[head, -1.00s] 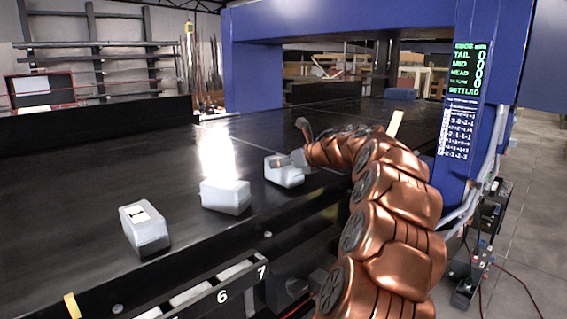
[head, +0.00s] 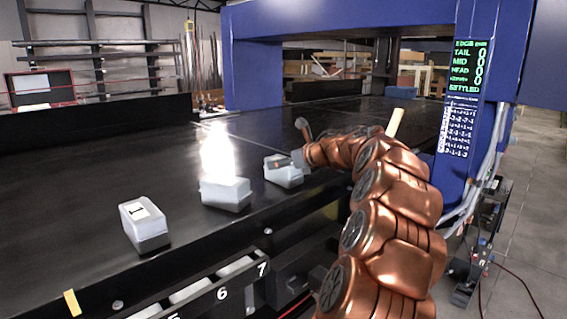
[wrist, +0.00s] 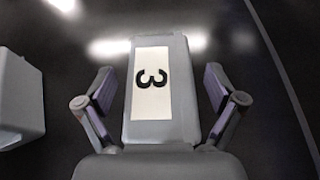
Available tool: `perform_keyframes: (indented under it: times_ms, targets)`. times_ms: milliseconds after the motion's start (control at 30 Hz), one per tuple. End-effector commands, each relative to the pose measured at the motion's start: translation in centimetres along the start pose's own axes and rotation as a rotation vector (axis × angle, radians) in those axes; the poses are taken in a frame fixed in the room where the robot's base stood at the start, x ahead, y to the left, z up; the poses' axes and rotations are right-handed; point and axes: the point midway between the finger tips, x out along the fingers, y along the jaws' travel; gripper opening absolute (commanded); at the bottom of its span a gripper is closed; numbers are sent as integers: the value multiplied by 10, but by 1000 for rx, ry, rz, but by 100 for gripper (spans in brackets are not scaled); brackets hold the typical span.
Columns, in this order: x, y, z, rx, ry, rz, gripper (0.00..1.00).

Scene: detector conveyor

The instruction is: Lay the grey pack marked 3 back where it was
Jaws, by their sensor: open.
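The grey pack marked 3 (wrist: 178,60) lies on the dark belt, its white label face up in the wrist view. In the head view it is the farthest pack in the row (head: 283,174), partly hidden by my gripper (head: 293,158). In the wrist view my gripper (wrist: 159,92) is open, with one finger on each side of the pack. Dark gaps show between the fingers and the pack sides, so it is not gripped. The pack's near end is hidden by the gripper's own body.
A second grey pack (head: 225,194) lies nearby, also at the wrist view's left edge (wrist: 20,100). A third pack (head: 146,227) lies nearest. A slotted rack (head: 205,298) numbered 6 and 7 runs along the belt's front. A blue gantry (head: 253,75) spans the belt (head: 75,205) behind.

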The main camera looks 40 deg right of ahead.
Motion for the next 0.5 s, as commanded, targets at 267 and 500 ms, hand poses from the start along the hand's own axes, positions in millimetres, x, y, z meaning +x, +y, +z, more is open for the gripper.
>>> perform_keyframes:
  times_ms: [267,500]
  targets:
    - [-1,0,4,0,0,1,93]
    - [-30,-1,0,0,0,-4,93]
